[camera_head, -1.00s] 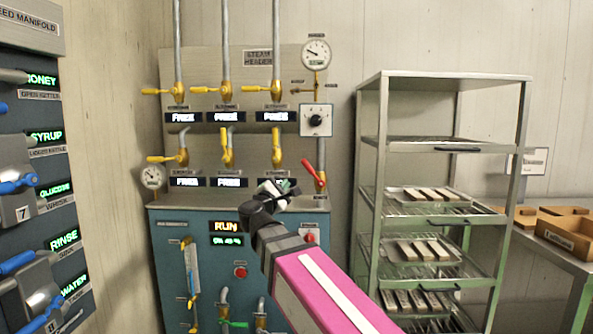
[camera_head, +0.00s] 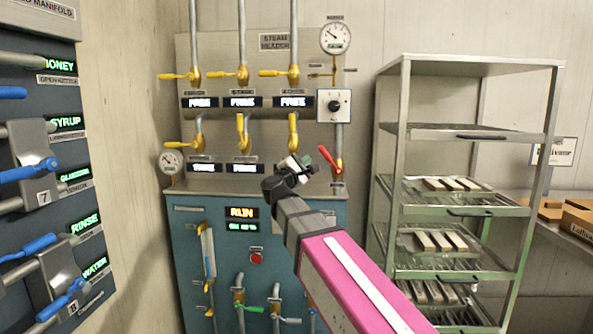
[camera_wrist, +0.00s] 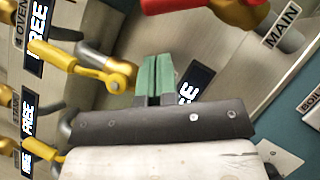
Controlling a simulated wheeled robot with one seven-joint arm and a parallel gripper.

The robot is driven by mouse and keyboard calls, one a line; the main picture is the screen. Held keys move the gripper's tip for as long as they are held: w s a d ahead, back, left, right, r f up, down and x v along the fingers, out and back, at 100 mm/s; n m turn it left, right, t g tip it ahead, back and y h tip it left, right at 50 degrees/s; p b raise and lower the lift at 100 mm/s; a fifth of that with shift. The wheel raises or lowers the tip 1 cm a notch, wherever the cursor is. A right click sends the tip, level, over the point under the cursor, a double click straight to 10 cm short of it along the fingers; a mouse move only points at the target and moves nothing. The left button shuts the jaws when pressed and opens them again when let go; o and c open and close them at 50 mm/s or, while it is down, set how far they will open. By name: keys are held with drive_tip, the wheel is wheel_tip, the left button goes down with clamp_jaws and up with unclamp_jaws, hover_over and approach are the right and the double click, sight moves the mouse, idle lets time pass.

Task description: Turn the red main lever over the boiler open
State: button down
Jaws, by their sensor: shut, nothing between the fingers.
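The red main lever (camera_head: 329,159) sits on a brass valve at the right end of the steam header panel, above the boiler (camera_head: 260,225). It is tilted, its free end up and to the left. In the wrist view the red lever (camera_wrist: 205,8) shows at the top edge, partly cut off, beside the MAIN label (camera_wrist: 282,25). My gripper (camera_head: 307,162) is just left of the lever in the head view, apart from it. In the wrist view its green fingertips (camera_wrist: 154,75) are together with nothing between them.
Yellow-handled valves (camera_head: 240,130) and lit FREE displays (camera_head: 243,102) line the panel close to my gripper's left. A dial box (camera_head: 334,105) and a gauge (camera_head: 335,38) are above the lever. A metal rack (camera_head: 470,130) with trays stands to the right.

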drive_tip(key=shift+w+d+r, duration=0.1)
drive_tip(key=shift+d+r, duration=0.45)
drive_tip(key=shift+d, duration=0.2)
drive_tip(key=shift+w+d+r, duration=0.1)
drive_tip(key=shift+d+r, duration=0.45)
drive_tip(key=shift+d, duration=0.15)
drive_tip(key=shift+d+r, duration=0.35)
drive_tip(key=shift+r, duration=0.05)
drive_tip(key=d+r, duration=0.3)
drive_tip(key=d, duration=0.2)
drive_tip(key=shift+s+r, duration=0.15)
idle(0.3)
